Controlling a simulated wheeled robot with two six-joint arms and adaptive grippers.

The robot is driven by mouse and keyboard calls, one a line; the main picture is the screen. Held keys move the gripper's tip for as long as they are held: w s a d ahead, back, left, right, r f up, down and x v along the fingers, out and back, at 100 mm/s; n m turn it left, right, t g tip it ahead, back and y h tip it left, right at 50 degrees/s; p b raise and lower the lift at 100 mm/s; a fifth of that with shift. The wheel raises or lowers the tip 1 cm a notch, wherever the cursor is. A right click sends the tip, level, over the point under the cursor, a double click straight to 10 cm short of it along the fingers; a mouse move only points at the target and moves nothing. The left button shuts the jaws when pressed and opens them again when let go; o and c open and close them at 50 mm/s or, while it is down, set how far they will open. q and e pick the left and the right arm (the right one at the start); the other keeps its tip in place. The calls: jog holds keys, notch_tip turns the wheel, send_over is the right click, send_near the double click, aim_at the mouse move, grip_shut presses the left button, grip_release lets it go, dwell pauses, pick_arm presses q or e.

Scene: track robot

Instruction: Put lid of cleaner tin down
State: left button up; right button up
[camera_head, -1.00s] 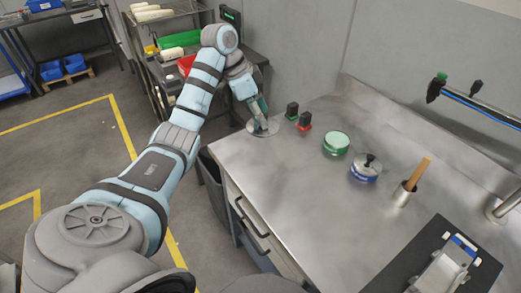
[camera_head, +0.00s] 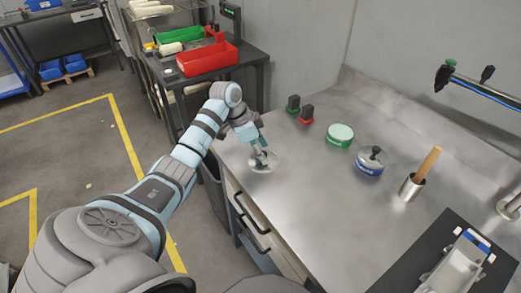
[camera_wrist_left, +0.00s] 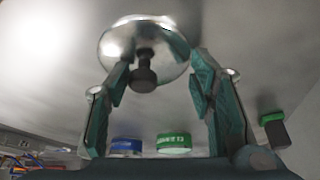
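A round silver lid with a black knob (camera_wrist_left: 145,75) lies flat, by its look, on the steel bench near its left edge; its rim shows in the head view (camera_head: 262,167). My left gripper (camera_head: 262,151) is right above it. In the left wrist view its two teal fingers (camera_wrist_left: 162,85) stand apart on either side of the knob, with gaps visible. A green tin (camera_head: 339,141) without a knobbed lid stands on the bench to the right. A blue tin (camera_head: 369,168) beside it has a silver lid with a black knob. My right gripper is not in view.
Small green-based (camera_head: 293,104) and red-based (camera_head: 306,114) black objects stand behind the lid. A metal cup with a wooden handle (camera_head: 411,187) and a black mat (camera_head: 425,262) are farther right. The bench between lid and tins is clear.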

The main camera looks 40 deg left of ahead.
pick_arm(q)
jog(key=shift+o, duration=1.2)
jog(key=p+v, duration=0.1)
jog(key=v, duration=1.1)
jog(key=shift+p, duration=0.4)
jog(key=shift+w+d+r, duration=0.1)
